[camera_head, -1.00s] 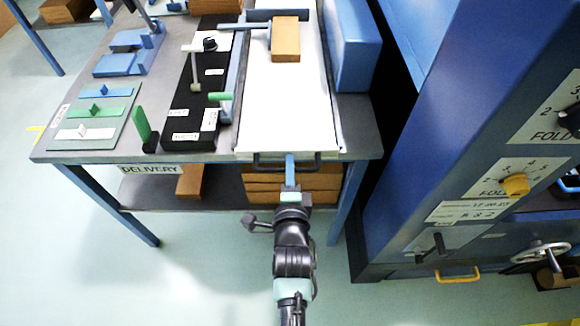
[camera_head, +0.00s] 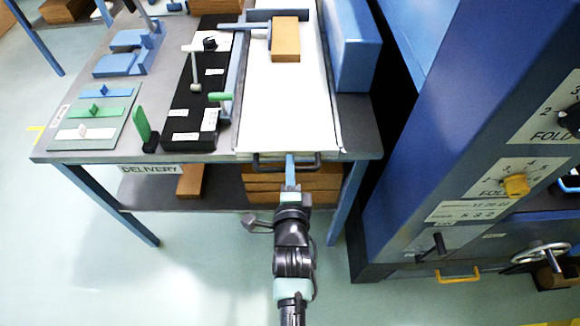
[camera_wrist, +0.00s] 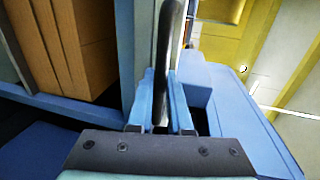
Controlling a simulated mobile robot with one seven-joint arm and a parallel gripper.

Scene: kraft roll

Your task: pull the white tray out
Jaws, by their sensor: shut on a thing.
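The white tray (camera_head: 283,110) lies on the grey delivery table, long side running away from me, with its front end at the table's near edge. A dark bar handle (camera_head: 312,162) is at its front. My gripper (camera_head: 290,160) is shut on this handle, reaching up from the front. In the wrist view the dark handle bar (camera_wrist: 168,45) runs between the two blue fingers of my gripper (camera_wrist: 161,98). The tray's surface does not show clearly in the wrist view.
A brown block (camera_head: 286,40) lies on the tray's far part by a blue bar. A blue box (camera_head: 351,50) stands right of the tray; a black panel (camera_head: 192,115) lies left. Brown stacks (camera_head: 262,190) sit on the lower shelf. A blue machine (camera_head: 440,130) stands right. Floor in front is clear.

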